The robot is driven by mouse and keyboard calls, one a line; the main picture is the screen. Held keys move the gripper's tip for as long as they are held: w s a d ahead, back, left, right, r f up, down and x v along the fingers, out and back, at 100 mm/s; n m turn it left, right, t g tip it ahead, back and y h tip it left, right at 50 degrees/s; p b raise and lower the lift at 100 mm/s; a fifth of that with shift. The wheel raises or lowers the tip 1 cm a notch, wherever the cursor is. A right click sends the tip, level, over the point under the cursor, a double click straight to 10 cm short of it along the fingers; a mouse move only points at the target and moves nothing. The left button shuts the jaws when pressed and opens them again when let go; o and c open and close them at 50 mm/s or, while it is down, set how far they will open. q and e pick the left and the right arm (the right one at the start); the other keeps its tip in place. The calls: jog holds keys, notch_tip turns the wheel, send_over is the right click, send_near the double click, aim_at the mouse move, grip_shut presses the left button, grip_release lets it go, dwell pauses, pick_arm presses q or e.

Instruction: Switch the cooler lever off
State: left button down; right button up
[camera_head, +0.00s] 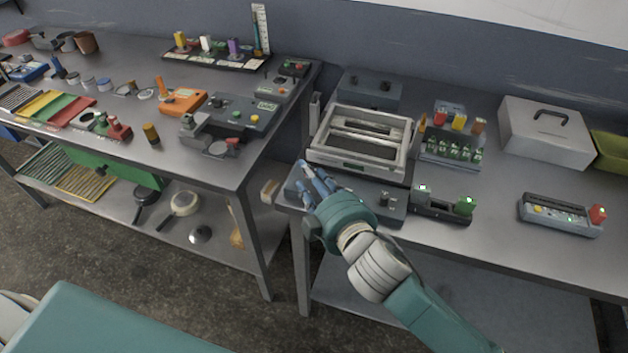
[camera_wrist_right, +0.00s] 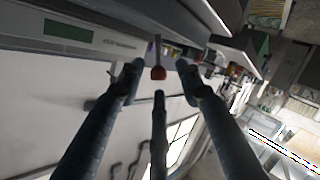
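A silver-framed machine (camera_head: 401,155) with a small green display stands near the left end of the right table; I take it for the cooler. A grey control base (camera_head: 370,197) is along its front. My right gripper (camera_head: 309,180) is at the left end of the control base. In the wrist view (camera_wrist_right: 158,80) its fingers are spread around the knob's position, with no clear contact. The head view does not show the red knob clearly. My left gripper is out of view.
A green-and-black block unit (camera_head: 441,204) stands right of the control base. A button box with a red knob (camera_head: 560,214) is farther right. A grey case (camera_head: 545,132) stands behind. A gap separates this table from the crowded left table (camera_head: 215,168).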

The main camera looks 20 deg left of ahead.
jog(key=v, duration=1.2)
